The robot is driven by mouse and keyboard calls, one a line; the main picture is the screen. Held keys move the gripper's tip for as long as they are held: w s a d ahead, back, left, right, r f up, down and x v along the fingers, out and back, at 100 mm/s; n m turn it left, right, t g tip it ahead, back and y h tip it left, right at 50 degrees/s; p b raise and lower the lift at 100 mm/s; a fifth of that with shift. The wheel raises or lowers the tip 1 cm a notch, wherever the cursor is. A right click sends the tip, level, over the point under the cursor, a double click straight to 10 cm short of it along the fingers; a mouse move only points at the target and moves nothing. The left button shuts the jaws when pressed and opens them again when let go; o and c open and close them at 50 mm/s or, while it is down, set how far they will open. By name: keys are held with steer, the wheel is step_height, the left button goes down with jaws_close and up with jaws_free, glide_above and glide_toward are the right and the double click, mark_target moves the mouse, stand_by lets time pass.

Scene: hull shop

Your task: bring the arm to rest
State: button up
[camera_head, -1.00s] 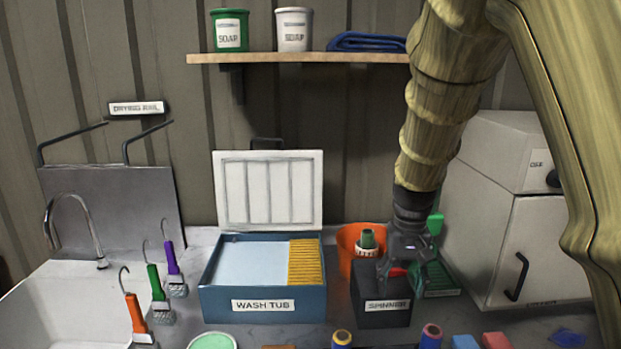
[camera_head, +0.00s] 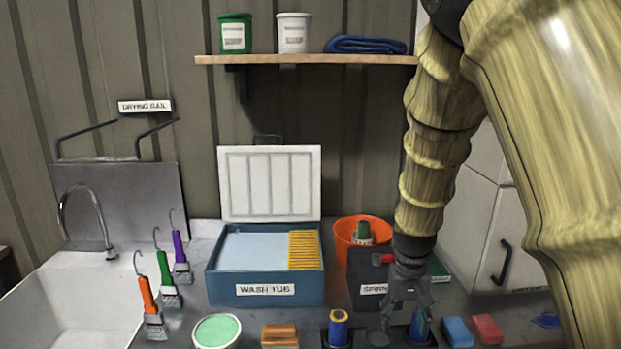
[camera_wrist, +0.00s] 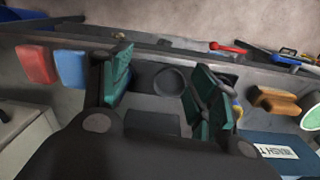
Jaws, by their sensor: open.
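My gripper (camera_head: 405,303) hangs at the end of my arm in the head view, over the front of the counter, just in front of the black spinner box (camera_head: 366,278). In the wrist view my gripper (camera_wrist: 160,95) has its two green-padded fingers wide apart, with nothing between them. A dark round recess (camera_wrist: 172,80) shows beyond the gap. A blue roller (camera_head: 419,326) stands close behind the fingers in the head view, partly hidden by them; I cannot tell whether they touch.
The wash tub (camera_head: 265,290) stands open left of the spinner. An orange bucket (camera_head: 345,233) is behind it. Blue (camera_head: 457,331) and red (camera_head: 487,328) blocks lie to the right. A shelf (camera_head: 305,60) is above.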

steer(key=s+d+f, duration=0.2)
steer(key=s+f, duration=0.5)
steer(key=f, duration=0.5)
steer(key=s+d+f, duration=0.1)
steer(key=s+f, duration=0.5)
steer(key=f, duration=0.7)
steer(key=s+f, duration=0.6)
steer(key=s, duration=0.5)
steer(key=s+a+f+n, duration=0.1)
steer(key=s+f, duration=0.5)
steer(key=s, duration=0.4)
steer(key=shift+s+a+f+b, duration=0.2)
steer(key=shift+s+b, duration=0.15)
steer(key=shift+b, duration=0.1)
